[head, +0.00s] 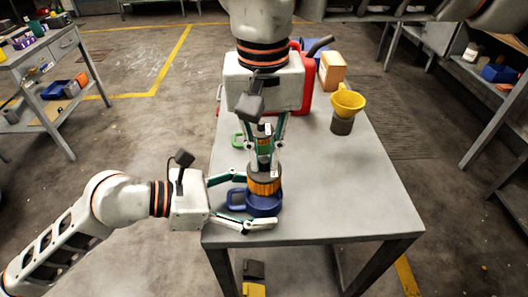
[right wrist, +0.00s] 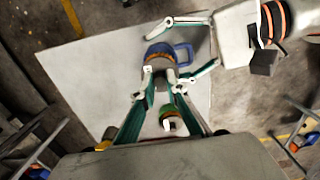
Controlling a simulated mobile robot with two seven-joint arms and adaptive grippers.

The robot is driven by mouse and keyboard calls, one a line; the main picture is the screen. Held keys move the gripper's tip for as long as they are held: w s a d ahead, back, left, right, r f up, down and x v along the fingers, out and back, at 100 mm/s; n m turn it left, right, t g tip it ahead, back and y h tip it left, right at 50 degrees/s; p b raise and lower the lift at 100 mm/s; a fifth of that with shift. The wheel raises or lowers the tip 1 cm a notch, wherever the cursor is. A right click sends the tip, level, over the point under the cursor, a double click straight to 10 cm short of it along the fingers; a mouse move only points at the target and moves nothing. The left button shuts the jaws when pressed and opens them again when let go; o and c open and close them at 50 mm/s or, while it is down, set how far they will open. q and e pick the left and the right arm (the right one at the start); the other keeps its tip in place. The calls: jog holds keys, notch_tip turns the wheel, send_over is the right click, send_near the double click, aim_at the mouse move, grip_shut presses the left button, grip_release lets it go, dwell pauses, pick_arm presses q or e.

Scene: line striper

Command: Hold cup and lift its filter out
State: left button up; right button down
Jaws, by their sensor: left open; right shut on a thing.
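A blue cup (head: 264,207) with a side handle (head: 236,198) stands near the table's front left corner. It also shows in the right wrist view (right wrist: 149,52). An orange pleated filter (head: 265,187) with a grey top stands upright in or just above the cup's mouth; its lower end is hidden. My right gripper (head: 263,170) comes from above and is shut on the filter's top. My left gripper (head: 258,200) is open, with one finger on the far side of the cup and one on the near side; I cannot tell whether they touch it.
Further back are a red can (head: 308,75), an orange-tan box (head: 332,70) and a yellow funnel (head: 348,100) on a grey container (head: 342,124).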

pick_arm(q)
jog(key=v, duration=1.1)
jog(key=shift+a+f, duration=0.1)
jog(key=shift+s+a+r, duration=0.15)
jog(key=shift+a+r, duration=0.05)
jog(key=shift+a, duration=0.15)
